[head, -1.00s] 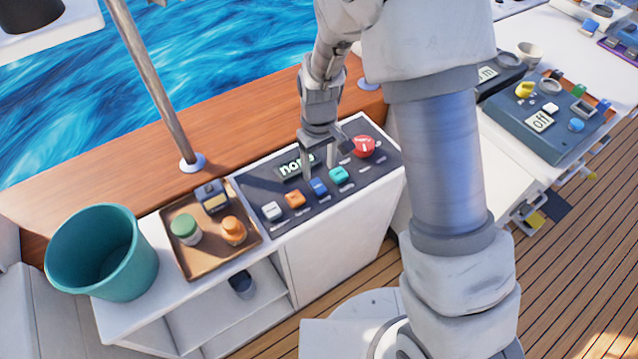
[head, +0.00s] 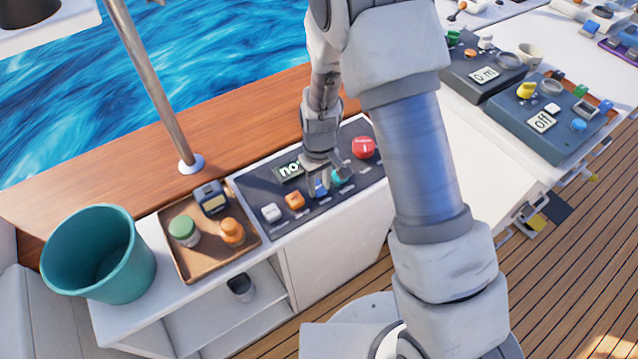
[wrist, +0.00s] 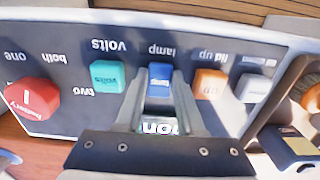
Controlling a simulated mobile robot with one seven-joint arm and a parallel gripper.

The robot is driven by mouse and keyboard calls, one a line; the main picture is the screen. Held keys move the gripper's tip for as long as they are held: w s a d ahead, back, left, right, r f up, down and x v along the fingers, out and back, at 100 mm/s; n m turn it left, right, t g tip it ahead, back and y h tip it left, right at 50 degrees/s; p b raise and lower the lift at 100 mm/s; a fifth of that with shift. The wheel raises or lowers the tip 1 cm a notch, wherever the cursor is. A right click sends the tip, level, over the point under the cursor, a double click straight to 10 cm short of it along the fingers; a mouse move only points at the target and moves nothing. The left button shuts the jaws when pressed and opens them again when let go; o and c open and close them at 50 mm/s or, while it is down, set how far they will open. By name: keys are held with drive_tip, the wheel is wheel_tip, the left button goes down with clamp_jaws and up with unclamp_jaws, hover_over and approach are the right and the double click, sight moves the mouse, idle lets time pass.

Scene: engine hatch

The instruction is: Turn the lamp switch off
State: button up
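The blue lamp switch (wrist: 160,80) sits on the dark panel (wrist: 220,52), beside its "lamp" label, which reads upside down in the wrist view. In the head view the switch (head: 321,189) is partly hidden by a finger. My gripper (head: 329,183) is low over the panel with its fingers apart and nothing held. In the wrist view its fingers (wrist: 162,98) reach toward the lamp switch, one to each side. I cannot tell whether they touch it. A lettered display (head: 288,169) on the panel is partly hidden by my gripper.
Teal (wrist: 107,76), orange (wrist: 210,83) and white (wrist: 254,88) switches flank the lamp switch closely. A red knob (head: 364,148) is at the panel's right end. A brown tray (head: 190,258) with small items and a teal bucket (head: 98,255) stand to the left.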

clamp_jaws()
drive_tip(key=shift+w+a+r+g+h+p, duration=0.15)
drive_tip(key=shift+g+h+p, duration=0.15)
drive_tip(key=shift+g+p, duration=0.35)
drive_tip(key=shift+w+a+g+h+p, duration=0.1)
drive_tip(key=shift+w+g+h+p, duration=0.15)
drive_tip(key=shift+g+h+p, duration=0.4)
drive_tip(key=shift+w+f+g+h, duration=0.1)
drive_tip(key=shift+f+g+h, duration=0.2)
drive_tip(key=shift+g, duration=0.4)
drive_tip(key=shift+r, duration=0.15)
